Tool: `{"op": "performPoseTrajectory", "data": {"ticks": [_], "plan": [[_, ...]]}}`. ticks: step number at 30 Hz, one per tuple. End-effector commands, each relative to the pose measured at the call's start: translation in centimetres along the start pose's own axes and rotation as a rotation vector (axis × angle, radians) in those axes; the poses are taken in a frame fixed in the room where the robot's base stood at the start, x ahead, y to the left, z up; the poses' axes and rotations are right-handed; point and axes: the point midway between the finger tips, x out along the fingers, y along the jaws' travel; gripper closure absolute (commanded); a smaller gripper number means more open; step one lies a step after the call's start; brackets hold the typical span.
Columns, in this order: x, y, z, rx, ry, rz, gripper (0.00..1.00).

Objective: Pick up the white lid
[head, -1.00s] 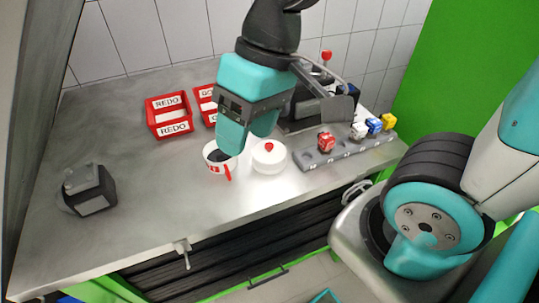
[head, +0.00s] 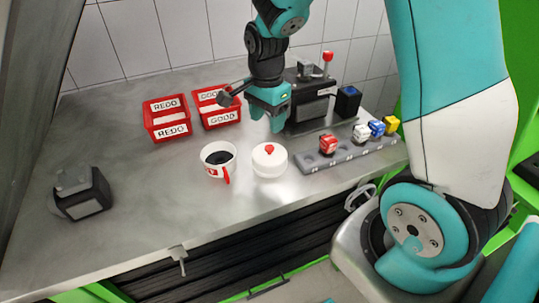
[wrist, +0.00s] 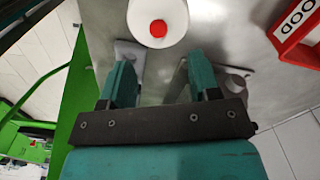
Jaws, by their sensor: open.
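The white lid (head: 262,163) is round with a red knob on top and sits on the metal bench, right of a white mug. In the wrist view the lid (wrist: 172,34) is partly cut off by the top edge, just beyond the fingertips. My gripper (head: 267,122) is above the bench, behind the lid and apart from it, with its fingers pointing down. In the wrist view my gripper (wrist: 160,62) has its two teal fingers spread with nothing between them.
The white mug (head: 208,168), with dark content and a red handle, stands close left of the lid. Red REDO (head: 167,130) and GOOD (head: 218,117) bins are behind. A grey rack (head: 340,156) with coloured blocks lies right, a black machine (head: 308,106) behind. The bench's left side is mostly clear.

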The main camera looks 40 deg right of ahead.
Motion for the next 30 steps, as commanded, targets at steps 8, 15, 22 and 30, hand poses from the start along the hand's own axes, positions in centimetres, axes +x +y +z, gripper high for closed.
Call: {"op": "performPoseTrajectory", "data": {"ticks": [8,15,22,30], "plan": [[3.7,0.0,0.0,-0.002,-0.001,0.0,0.43],[6.1,0.4,-0.2,-0.002,-0.002,0.006,0.43],[8.8,0.3,-0.3,-0.002,-0.001,0.001,0.43],[9.1,0.3,-0.3,-0.002,-0.001,-0.002,0.48]]}}
